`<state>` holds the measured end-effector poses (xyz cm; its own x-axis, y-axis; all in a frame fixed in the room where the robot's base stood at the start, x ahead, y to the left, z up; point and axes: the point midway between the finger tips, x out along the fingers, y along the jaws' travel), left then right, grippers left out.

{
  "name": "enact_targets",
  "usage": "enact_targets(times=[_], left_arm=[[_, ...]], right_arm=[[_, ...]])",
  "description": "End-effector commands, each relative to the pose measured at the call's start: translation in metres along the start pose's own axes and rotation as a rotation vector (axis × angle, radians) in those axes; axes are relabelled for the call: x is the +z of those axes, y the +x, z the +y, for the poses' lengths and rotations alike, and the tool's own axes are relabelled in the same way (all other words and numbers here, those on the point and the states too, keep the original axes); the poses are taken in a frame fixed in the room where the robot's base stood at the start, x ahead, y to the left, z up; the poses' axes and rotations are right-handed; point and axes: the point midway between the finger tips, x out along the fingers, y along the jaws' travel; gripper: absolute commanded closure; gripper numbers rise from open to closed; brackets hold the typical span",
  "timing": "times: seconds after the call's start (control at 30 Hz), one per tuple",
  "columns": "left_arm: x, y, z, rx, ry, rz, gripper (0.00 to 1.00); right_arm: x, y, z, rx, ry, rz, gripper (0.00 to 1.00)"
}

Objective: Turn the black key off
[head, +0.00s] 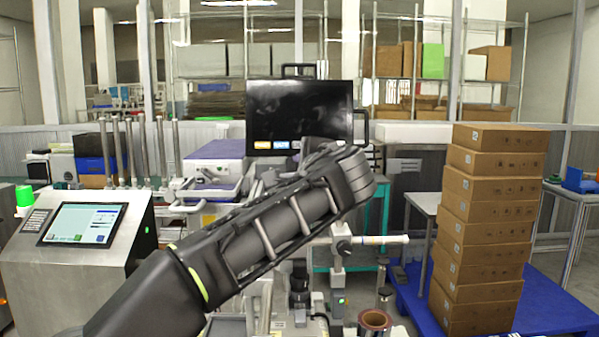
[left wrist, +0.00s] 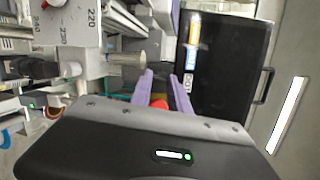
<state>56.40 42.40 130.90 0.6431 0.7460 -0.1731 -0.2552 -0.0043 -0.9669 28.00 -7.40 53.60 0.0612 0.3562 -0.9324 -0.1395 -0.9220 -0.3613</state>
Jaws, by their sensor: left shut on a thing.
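My left arm crosses the head view from the lower left, and its dark rounded wrist hides its fingers there. In the left wrist view my left gripper (left wrist: 162,80) shows two purple fingers with a narrow gap. A small red thing (left wrist: 158,104) sits between them, low in the gap and partly hidden by the gripper body. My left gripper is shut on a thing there. I cannot make out a black key in either view. My right gripper is not in view.
A dark screen (head: 300,108) stands behind my wrist; it also shows in the left wrist view (left wrist: 226,70). A touch panel (head: 84,224) stands at the left. Stacked cardboard boxes (head: 482,235) stand on a blue pallet (head: 555,302) at the right. A dial plate (left wrist: 75,25) is close by.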

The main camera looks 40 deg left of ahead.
Motion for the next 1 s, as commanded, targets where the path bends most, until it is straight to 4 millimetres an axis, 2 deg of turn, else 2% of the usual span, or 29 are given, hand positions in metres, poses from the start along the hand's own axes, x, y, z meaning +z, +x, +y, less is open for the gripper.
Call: enact_targets(times=[0.33,0.8,0.83,0.93,1.0], left_arm=[[0.0009,0.0002,-0.0005,0.032,-0.148,-0.002,1.00],[0.0012,0.0004,-0.0003,0.037,-0.164,-0.003,1.00],[0.0013,0.0003,-0.0003,0.037,-0.164,-0.003,0.77],[0.0012,0.0003,-0.0004,0.036,-0.164,-0.003,0.69],[0.0011,0.0003,-0.0005,0.036,-0.164,-0.002,0.69]], right_arm=[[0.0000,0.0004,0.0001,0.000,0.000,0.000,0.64],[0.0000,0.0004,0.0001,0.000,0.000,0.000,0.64],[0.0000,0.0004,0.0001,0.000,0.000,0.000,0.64],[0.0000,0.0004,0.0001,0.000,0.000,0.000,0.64],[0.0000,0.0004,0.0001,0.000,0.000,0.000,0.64]])
